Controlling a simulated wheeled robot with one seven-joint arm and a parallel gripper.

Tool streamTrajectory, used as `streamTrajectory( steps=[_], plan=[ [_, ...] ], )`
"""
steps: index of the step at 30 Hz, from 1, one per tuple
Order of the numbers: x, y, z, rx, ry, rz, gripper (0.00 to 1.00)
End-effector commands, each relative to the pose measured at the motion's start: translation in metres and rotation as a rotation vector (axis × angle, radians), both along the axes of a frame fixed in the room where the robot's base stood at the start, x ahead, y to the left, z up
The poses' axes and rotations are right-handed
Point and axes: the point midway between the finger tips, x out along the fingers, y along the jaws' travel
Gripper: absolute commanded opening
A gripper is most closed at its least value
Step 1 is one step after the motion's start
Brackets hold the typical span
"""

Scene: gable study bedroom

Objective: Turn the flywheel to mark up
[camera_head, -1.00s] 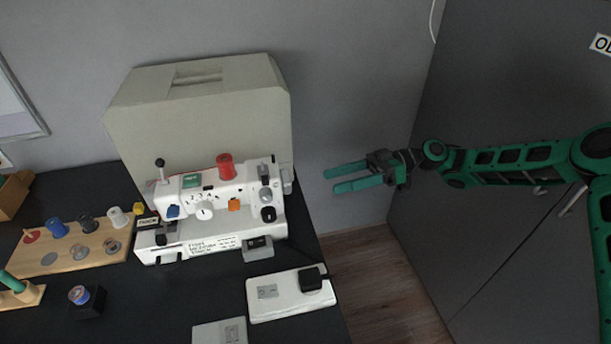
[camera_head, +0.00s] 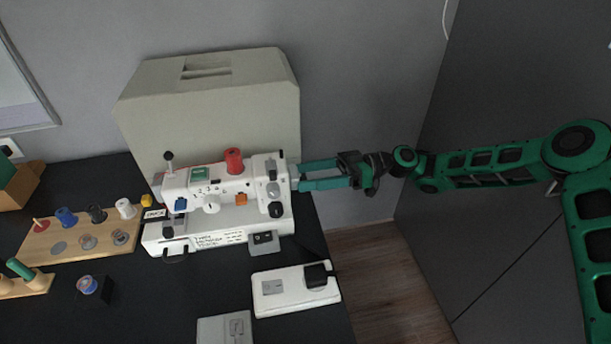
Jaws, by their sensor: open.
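A white sewing machine (camera_head: 225,186) stands on the black table, with a red thread spool (camera_head: 234,161) on top. The flywheel (camera_head: 289,177) is at the machine's right end and shows only as a small pale edge beside my fingers. Its mark cannot be made out. My green gripper (camera_head: 298,178) is open and reaches in from the right, its fingertips at the flywheel. I cannot tell whether the fingers touch it or lie around it.
A large beige cover (camera_head: 215,105) stands behind the machine. A white foot pedal (camera_head: 283,301) with a black plug lies in front. A wooden spool rack (camera_head: 50,243) is at the left. Free room lies right of the table, above the wooden floor (camera_head: 385,270).

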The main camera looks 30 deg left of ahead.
Motion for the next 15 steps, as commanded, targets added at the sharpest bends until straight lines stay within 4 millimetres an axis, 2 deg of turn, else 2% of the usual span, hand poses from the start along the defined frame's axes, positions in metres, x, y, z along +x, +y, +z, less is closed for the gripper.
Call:
streamTrajectory(
  steps=[13,15],
  plan=[
    [-0.0061,0.0069,0.0002,0.0,0.0,-0.002,0.68],
    [-0.0061,0.0069,0.0002,0.0,0.0,-0.002,0.51]
  ],
)
